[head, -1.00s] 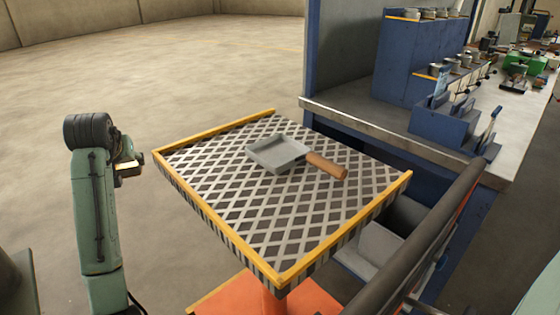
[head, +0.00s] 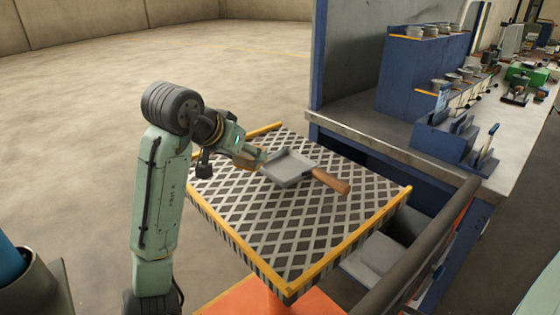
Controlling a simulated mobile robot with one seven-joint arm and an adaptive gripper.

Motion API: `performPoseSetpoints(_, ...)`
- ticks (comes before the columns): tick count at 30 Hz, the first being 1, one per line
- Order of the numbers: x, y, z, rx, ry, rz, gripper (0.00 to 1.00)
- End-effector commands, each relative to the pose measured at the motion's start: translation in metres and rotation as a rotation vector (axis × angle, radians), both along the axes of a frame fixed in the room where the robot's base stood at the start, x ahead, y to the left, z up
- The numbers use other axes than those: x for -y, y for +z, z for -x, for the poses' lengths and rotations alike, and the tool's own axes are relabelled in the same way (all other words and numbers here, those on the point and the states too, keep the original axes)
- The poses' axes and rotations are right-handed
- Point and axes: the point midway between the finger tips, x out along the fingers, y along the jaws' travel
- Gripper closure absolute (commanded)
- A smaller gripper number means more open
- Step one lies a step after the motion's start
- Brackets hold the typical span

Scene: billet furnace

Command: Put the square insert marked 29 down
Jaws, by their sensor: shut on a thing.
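My gripper (head: 250,157) is at the left side of the lattice-topped table, just left of a grey pan. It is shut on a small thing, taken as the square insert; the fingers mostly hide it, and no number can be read. The shallow, square-sided grey pan (head: 289,168) with a wooden handle (head: 332,182) lies on the table. The gripper's tip appears close to the pan's left edge; I cannot tell whether it touches.
The table (head: 290,235) has raised yellow edge strips and free room in front of the pan. A blue-and-grey workbench (head: 375,130) with racks and tools stands behind right. A dark rail (head: 420,245) runs along the right front.

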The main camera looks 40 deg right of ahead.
Motion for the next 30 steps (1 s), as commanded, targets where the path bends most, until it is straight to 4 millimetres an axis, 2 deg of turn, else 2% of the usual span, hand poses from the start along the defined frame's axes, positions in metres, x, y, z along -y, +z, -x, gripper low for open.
performPoseSetpoints(1, 0.012, 0.009, 0.026, 0.007, -0.076, 0.002, 1.0)
performPoseSetpoints(3, 0.022, 0.009, 0.057, 0.009, -0.167, -0.003, 1.0)
performPoseSetpoints(6, 0.032, 0.008, 0.094, 0.012, -0.273, -0.01, 1.0)
performPoseSetpoints(9, 0.037, 0.007, 0.119, 0.016, -0.346, -0.015, 1.0)
performPoseSetpoints(13, 0.039, 0.006, 0.134, 0.017, -0.394, -0.019, 1.0)
performPoseSetpoints(17, 0.048, 0.005, 0.126, 0.015, -0.406, -0.019, 1.0)
performPoseSetpoints(30, 0.098, -0.002, 0.036, 0.015, -0.402, -0.021, 1.0)
